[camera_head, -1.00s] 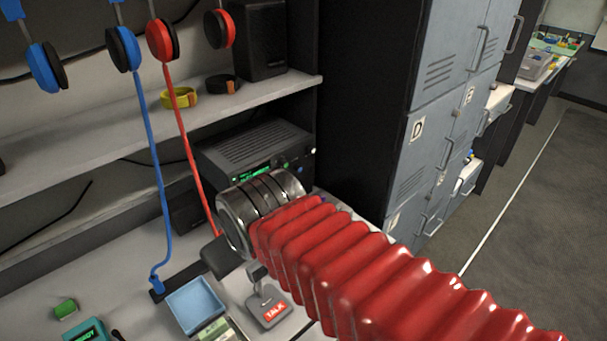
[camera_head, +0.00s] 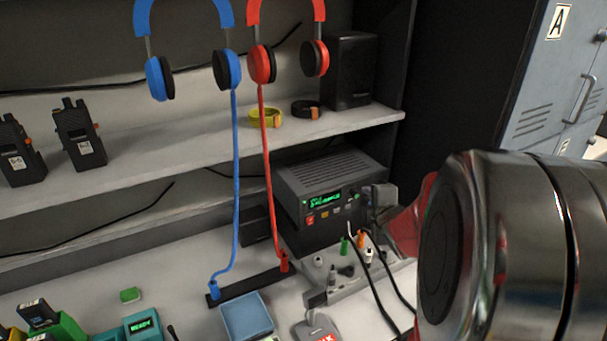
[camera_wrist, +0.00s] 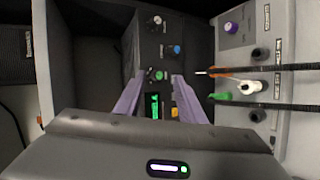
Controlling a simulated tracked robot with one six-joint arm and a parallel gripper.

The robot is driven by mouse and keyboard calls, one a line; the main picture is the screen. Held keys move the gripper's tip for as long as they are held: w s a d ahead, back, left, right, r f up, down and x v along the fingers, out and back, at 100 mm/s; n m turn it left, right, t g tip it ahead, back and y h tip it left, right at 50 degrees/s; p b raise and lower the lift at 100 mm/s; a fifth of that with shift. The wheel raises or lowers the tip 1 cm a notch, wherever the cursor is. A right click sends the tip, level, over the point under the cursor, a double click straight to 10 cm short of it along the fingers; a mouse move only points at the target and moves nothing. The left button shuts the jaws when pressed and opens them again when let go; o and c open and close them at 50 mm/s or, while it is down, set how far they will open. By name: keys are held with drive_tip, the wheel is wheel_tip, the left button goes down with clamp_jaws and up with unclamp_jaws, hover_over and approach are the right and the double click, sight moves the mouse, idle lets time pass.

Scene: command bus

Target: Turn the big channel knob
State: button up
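The black radio (camera_head: 330,180) with a green display stands under the shelf in the head view. In the wrist view its front panel shows a green-marked knob (camera_wrist: 158,75), a blue-capped knob (camera_wrist: 174,50) and a grey-capped knob (camera_wrist: 156,21), in a row beyond the green display (camera_wrist: 152,105). I cannot tell for sure which is the big channel knob. My gripper (camera_wrist: 158,78) has two purple fingers, open and apart; the green-marked knob appears between their tips. I cannot tell whether they touch it. In the head view my gripper (camera_head: 382,196) is at the radio's right end and hides the knobs.
A sloped panel (camera_head: 345,283) with plugs and black cables lies below the radio; in the wrist view these cables (camera_wrist: 265,68) run close to the right finger. Blue and red headphone cords (camera_head: 269,180) hang left of the radio. The shelf (camera_head: 200,150) is above.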

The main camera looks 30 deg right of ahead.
sight(368, 201)
drive_tip(key=s+d+f+n+t+y, duration=0.4)
drive_tip(key=s+d+f+n+t, duration=0.2)
drive_tip(key=n, duration=0.5)
wheel_tip(368, 201, down, 2)
drive_tip(key=s, duration=0.2)
drive_tip(key=shift+s+d, duration=0.3)
drive_tip(key=shift+d, duration=0.05)
drive_tip(key=w, duration=1.3)
drive_tip(key=shift+w+d, duration=0.15)
drive_tip(key=shift+w, duration=0.25)
drive_tip(key=shift+c, duration=0.6)
